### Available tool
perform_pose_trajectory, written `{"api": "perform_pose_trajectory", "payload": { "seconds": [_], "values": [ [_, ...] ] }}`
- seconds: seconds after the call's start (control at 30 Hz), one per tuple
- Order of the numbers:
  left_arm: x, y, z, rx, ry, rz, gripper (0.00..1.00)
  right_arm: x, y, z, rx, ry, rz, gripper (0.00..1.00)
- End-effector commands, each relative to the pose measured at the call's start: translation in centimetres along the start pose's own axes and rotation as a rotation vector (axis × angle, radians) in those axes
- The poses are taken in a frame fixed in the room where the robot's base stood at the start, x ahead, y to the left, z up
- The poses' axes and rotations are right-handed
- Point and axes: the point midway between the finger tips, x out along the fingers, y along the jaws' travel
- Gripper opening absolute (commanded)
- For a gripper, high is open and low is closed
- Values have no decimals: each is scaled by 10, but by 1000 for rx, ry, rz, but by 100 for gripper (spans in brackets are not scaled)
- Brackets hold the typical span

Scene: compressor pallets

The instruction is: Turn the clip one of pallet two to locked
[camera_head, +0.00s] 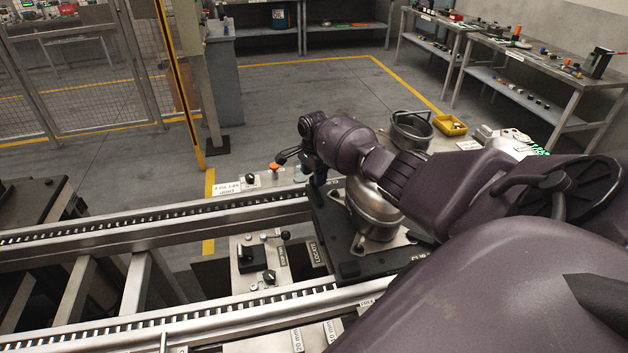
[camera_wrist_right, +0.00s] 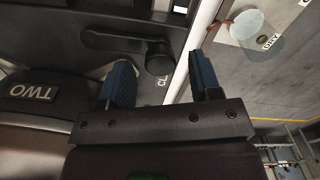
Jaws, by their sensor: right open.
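The dark pallet two (camera_head: 328,222) sits on the roller conveyor, carrying a silver compressor (camera_head: 374,222). Its "TWO" plate (camera_wrist_right: 42,92) shows at the left of the right wrist view. My right gripper (camera_head: 312,165) is over the pallet's far edge. In the right wrist view its two blue fingers (camera_wrist_right: 160,60) are apart, with nothing gripped. A dark clip lever with a round knob (camera_wrist_right: 158,57) shows between the fingertips, beside a partly hidden label starting "CL". I cannot tell whether the fingers touch it. The clip's number is not readable, and my arm hides part of the pallet.
Conveyor rails (camera_head: 150,231) run to the left. A control panel with a black lever (camera_head: 285,237) stands between them. An orange-knobbed station (camera_head: 274,168) is just left of my right gripper. A metal pot (camera_head: 410,133) and a yellow bin (camera_head: 451,125) stand beyond my arm.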

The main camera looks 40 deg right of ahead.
Motion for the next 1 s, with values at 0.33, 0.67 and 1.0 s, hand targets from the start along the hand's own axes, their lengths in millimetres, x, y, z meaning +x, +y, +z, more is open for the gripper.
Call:
{"api": "perform_pose_trajectory", "payload": {
  "seconds": [0.33,0.67,1.0],
  "values": [
    [5,1,-1,0,9,2,0,19,0,0,1,0,-1,58],
    [5,2,-2,-1,12,2,0,19,0,0,1,0,-1,38],
    [3,2,2,-2,5,1,0,19,0,0,1,0,-1,0]
  ]
}}
